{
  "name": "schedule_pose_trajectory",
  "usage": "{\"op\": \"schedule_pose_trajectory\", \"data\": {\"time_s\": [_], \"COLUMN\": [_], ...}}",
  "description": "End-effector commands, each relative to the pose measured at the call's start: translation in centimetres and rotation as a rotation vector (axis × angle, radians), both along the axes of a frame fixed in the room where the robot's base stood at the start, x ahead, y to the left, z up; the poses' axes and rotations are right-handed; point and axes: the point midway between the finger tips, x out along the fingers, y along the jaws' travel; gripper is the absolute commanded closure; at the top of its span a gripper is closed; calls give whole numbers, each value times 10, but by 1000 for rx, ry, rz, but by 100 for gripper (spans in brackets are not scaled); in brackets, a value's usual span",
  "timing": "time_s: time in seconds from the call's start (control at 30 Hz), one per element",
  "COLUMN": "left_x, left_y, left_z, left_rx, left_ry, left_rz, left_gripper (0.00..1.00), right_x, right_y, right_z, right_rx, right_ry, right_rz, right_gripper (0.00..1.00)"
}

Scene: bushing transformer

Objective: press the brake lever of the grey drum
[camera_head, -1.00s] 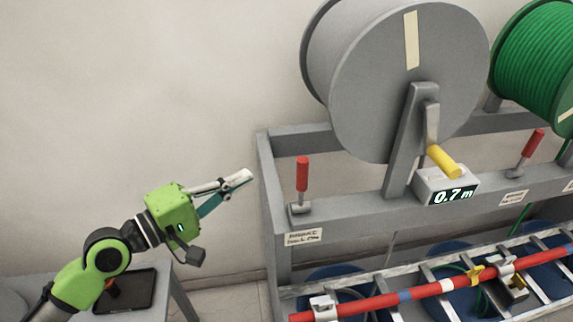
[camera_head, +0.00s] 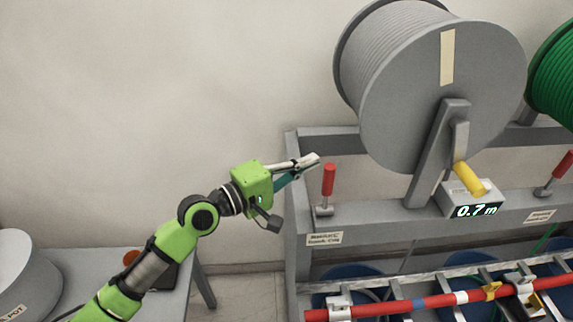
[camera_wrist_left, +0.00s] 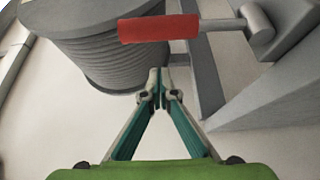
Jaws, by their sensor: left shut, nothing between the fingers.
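The grey drum (camera_head: 425,100) sits on a grey stand, with a yellow crank handle (camera_head: 469,178) at its front. It also shows in the left wrist view (camera_wrist_left: 95,40). The brake lever has a red handle (camera_head: 328,180) and stands upright on the stand's left end. In the left wrist view the red handle (camera_wrist_left: 158,28) lies across the picture beyond the fingertips. My left gripper (camera_head: 312,160) is shut and empty, its tips just left of the red handle's top in the head view. In the left wrist view the fingertips (camera_wrist_left: 160,75) are together, apart from the handle. My right gripper is not in view.
A 0.7 m length display (camera_head: 474,211) sits below the drum. A green drum (camera_head: 556,75) and another red lever (camera_head: 560,168) stand to the right. A ladder-like rack with a red cable (camera_head: 400,306) runs below. A table (camera_head: 75,260) stands at the left.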

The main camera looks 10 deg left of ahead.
Motion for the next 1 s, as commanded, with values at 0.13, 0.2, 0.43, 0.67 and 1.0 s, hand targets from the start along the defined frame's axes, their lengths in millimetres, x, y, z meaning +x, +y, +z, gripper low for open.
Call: {"op": "schedule_pose_trajectory", "data": {"time_s": [0.13,0.2,0.43,0.67,1.0], "left_x": [-20,-27,-37,-37,-41], "left_y": [-8,-11,-15,-15,-16], "left_z": [4,3,0,0,-4], "left_rx": [-1,0,1,0,8], "left_ry": [3,1,-1,-1,-39], "left_rz": [-1,-1,1,1,0], "left_gripper": [100,100,100,100,100], "right_x": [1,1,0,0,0], "right_y": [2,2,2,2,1], "right_z": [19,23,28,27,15], "right_rx": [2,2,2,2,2], "right_ry": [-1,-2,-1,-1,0], "right_rz": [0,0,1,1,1], "right_gripper": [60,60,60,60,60]}}
